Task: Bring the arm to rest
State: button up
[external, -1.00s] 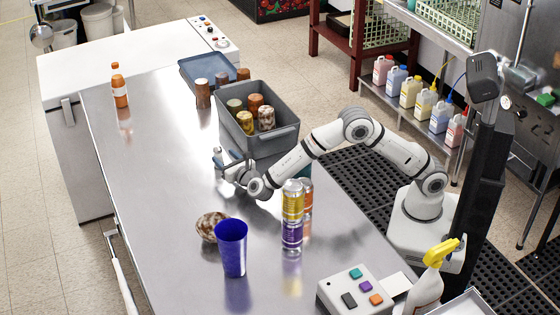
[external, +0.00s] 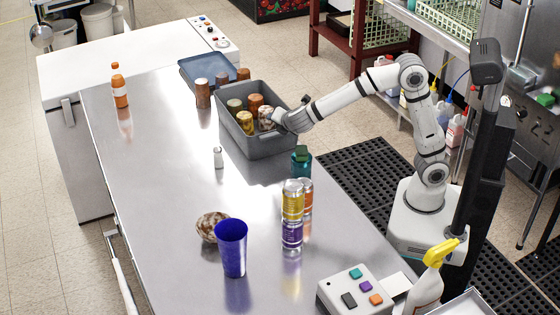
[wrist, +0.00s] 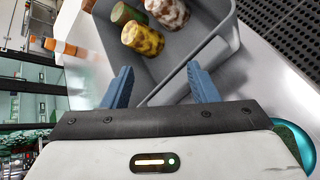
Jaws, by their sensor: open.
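My gripper (external: 285,120) is at the right end of the grey bin (external: 262,145), just above its rim in the external view. In the wrist view its two blue fingers (wrist: 160,82) are spread apart with nothing held between them, pointing over the bin (wrist: 215,55). My arm is raised and bent, reaching from its base at the right across the table's edge.
The bin holds several cans (external: 245,122). A small shaker (external: 218,157), a teal container (external: 301,160), stacked cans (external: 292,215), a blue cup (external: 231,248) and a bowl (external: 211,226) stand on the steel table. An orange bottle (external: 119,88) stands far left.

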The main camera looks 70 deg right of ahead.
jog(key=s+d+m+g+y+p, duration=0.15)
jog(key=s+d+m, duration=0.3)
jog(key=s, duration=0.45)
jog(key=s+d+m+g+y, duration=0.25)
jog(key=s+d+m, duration=0.2)
jog(key=s, duration=0.45)
jog(key=s+a+f+m+y+p, duration=0.1)
jog(key=s+m+y, duration=0.1)
jog(key=s+m, duration=0.2)
jog(key=s+a+f+m+g+y+p, duration=0.1)
jog(key=s+m, duration=0.3)
jog(key=s, duration=0.4)
jog(key=shift+s+a+m+y, duration=0.25)
jog(key=shift+a+m+y, duration=0.2)
jog(key=shift+y, duration=0.15)
